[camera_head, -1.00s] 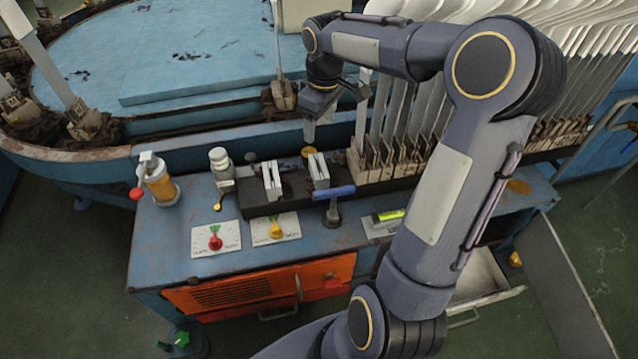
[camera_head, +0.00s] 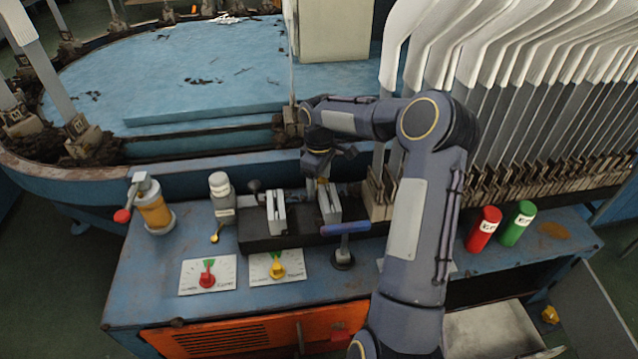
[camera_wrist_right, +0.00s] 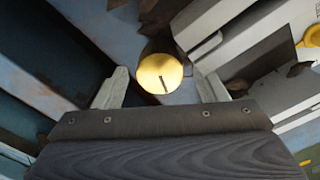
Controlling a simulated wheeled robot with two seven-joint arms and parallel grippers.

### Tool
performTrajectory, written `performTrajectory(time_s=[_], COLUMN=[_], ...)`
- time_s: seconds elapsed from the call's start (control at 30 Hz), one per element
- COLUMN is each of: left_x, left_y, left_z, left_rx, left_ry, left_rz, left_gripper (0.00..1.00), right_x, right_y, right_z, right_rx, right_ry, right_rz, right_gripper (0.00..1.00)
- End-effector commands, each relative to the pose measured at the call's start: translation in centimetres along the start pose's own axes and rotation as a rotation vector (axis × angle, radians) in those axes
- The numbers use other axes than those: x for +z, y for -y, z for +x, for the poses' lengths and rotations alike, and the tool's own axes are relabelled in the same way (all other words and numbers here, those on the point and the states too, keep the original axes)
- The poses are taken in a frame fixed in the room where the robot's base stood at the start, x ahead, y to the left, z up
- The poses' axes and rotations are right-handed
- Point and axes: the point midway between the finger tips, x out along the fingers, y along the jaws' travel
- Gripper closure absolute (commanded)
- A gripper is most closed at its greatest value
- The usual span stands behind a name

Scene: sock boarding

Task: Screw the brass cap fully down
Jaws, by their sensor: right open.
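The brass cap (camera_wrist_right: 160,74) shows in the right wrist view as a round, bright yellow top with a dark slot. My right gripper (camera_wrist_right: 166,78) is open, with one pale finger on each side of the cap and a gap showing to both. I cannot tell how far down the fingers reach beside it. In the head view my right gripper (camera_head: 319,167) points down behind the clamp blocks, and mostly hides the cap there. How far the cap is screwed down cannot be seen. My left gripper is not in view.
Two upright metal plates (camera_head: 276,212) stand on a black block just in front. A blue-handled lever (camera_head: 345,229) is at their right. White sock boards (camera_head: 500,90) crowd the right.

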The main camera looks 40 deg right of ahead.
Motion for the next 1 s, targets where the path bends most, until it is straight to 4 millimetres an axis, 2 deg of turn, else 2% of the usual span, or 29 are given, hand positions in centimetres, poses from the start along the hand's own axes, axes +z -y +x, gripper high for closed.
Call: performTrajectory(time_s=[0.23,0.6,1.0], left_x=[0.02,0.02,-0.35], left_y=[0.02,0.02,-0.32], left_z=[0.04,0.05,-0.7], left_rx=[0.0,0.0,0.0], left_ry=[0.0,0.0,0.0], left_rz=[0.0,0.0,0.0], left_gripper=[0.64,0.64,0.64], right_x=[0.0,0.0,-0.04], right_y=[0.0,0.01,0.0], right_z=[0.2,0.17,-0.07], right_rx=[0.001,0.0,0.001], right_ry=[0.0,0.0,0.0], right_rz=[0.0,0.0,0.088], right_gripper=[0.34,0.79,0.79])
